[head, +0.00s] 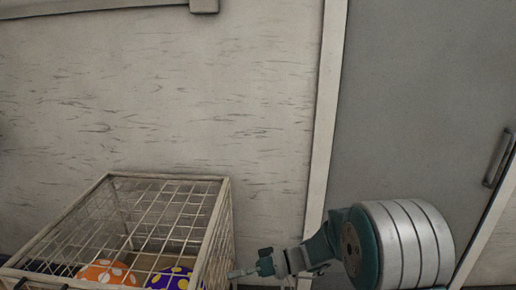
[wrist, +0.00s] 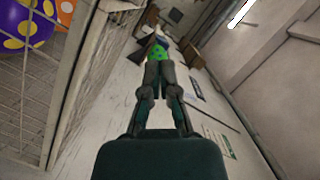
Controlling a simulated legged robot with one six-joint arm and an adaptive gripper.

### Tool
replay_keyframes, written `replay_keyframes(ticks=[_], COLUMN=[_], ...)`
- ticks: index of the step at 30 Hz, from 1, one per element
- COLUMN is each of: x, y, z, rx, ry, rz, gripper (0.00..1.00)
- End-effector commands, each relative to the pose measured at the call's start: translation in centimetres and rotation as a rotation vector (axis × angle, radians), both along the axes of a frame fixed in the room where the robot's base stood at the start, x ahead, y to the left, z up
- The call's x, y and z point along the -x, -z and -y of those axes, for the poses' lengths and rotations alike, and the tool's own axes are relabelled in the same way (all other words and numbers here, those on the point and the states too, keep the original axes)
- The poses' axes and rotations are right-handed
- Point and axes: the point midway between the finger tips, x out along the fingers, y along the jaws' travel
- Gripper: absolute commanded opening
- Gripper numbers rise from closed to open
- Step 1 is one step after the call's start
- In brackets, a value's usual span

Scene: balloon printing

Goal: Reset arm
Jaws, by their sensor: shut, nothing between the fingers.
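My gripper (head: 240,273) is at the lower middle of the head view. It points left, beside the right side of the wire cage. In the wrist view my gripper (wrist: 160,72) has its two fingers together, with nothing between them. A green dotted thing (wrist: 157,54) with some blue above it shows just past the fingertips. It looks to be farther off, and the fingers hide part of it.
The wire cage (head: 222,222) stands at the lower left and holds an orange dotted balloon (head: 106,272) and a purple one with yellow dots (head: 172,279). A pale wall (head: 150,110) is behind it. A grey door (head: 425,100) is at the right.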

Motion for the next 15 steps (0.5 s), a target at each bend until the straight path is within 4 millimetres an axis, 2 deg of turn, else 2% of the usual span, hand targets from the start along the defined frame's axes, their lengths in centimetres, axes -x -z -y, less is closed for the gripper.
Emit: replay_keyframes(ticks=[1, 3, 9, 15], x=[1.2, 2.8, 7.0, 10.6], y=[-1.1, -2.0, -3.8, -5.0], z=[0.4, 1.1, 3.7, 7.2], rx=[0.063, 0.157, 0.438, 0.71], ry=[-0.018, -0.035, -0.019, 0.092], rz=[-0.012, -0.04, -0.102, -0.122], gripper=[0.0, 0.0, 0.0, 0.0])
